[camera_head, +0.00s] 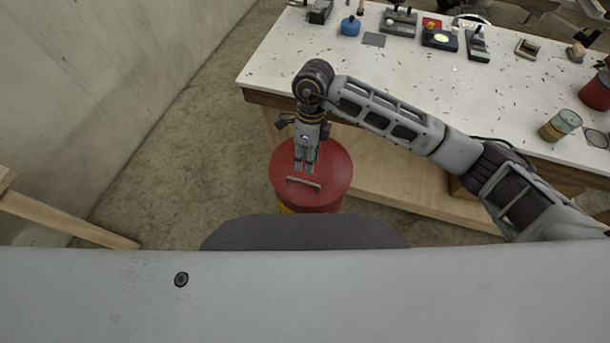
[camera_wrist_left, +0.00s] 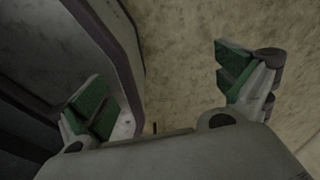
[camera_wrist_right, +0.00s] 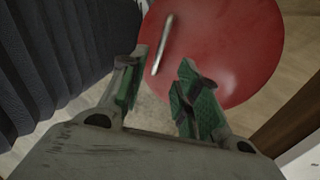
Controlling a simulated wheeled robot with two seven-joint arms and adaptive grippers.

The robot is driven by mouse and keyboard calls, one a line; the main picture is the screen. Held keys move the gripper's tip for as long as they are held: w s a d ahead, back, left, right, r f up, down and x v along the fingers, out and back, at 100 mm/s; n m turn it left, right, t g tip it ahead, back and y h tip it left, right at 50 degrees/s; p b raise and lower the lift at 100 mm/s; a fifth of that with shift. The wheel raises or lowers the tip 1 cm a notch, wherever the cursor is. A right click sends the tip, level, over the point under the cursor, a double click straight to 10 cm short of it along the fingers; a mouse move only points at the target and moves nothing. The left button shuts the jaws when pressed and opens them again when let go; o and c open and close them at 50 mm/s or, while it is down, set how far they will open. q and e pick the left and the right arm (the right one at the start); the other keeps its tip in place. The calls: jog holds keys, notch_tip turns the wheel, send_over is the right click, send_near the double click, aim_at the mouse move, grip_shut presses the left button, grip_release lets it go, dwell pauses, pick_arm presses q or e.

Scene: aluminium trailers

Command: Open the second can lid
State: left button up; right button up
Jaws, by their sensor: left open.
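The can stands on the floor in front of the table. My right gripper (camera_head: 304,168) points down over the lid, just behind the handle. In the right wrist view the right gripper (camera_wrist_right: 160,90) has its fingers partly apart, with nothing between them. The handle (camera_wrist_right: 161,45) lies beyond the fingertips on the red lid (camera_wrist_right: 225,45). My left gripper (camera_wrist_left: 165,85) is wide open and empty, and is not in the head view.
A white-topped table (camera_head: 440,95) stands behind, bearing several small devices. A yellow-green tin (camera_head: 560,126) and a red can (camera_head: 597,92) are at its right. A concrete wall (camera_head: 90,80) rises at left, with a wooden beam (camera_head: 70,220) near it. Floor left of the can is clear.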

send_over(305, 186)
notch_tip(305, 186, down, 6)
jog(key=shift+f, duration=0.95)
jog(key=shift+s, duration=0.1)
grip_shut()
pick_arm(q)
jog(key=shift+w+d+r, duration=0.1)
jog(key=shift+w+r, duration=0.1)
jog(key=shift+w, duration=0.3)
jog(key=shift+w+d+r, duration=0.1)
jog(key=shift+w+r, duration=0.1)
jog(key=shift+w, duration=0.25)
